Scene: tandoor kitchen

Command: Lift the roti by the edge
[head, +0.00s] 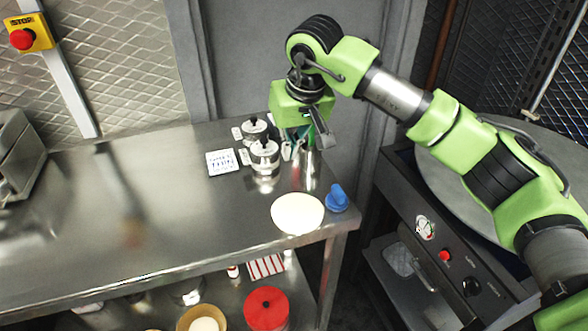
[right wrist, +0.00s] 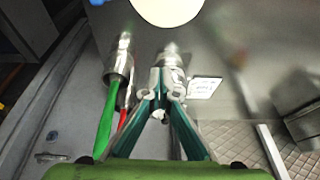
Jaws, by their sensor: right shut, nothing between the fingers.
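The roti (head: 298,213) is a pale, flat disc lying on the steel table (head: 150,215) near its front right corner. It also shows, cut off by the top edge, in the right wrist view (right wrist: 168,8). My right gripper (head: 306,146) is shut and empty, above the back right of the table, behind the roti and apart from it. In the right wrist view its teal and grey fingers (right wrist: 166,84) come together in front of a steel pot. My left gripper is in neither view.
Two lidded steel pots (head: 264,155) and a small printed card (head: 223,163) stand near my right gripper. A steel holder (right wrist: 119,62) with green and red handles is beside it. A blue object (head: 337,198) sits right of the roti.

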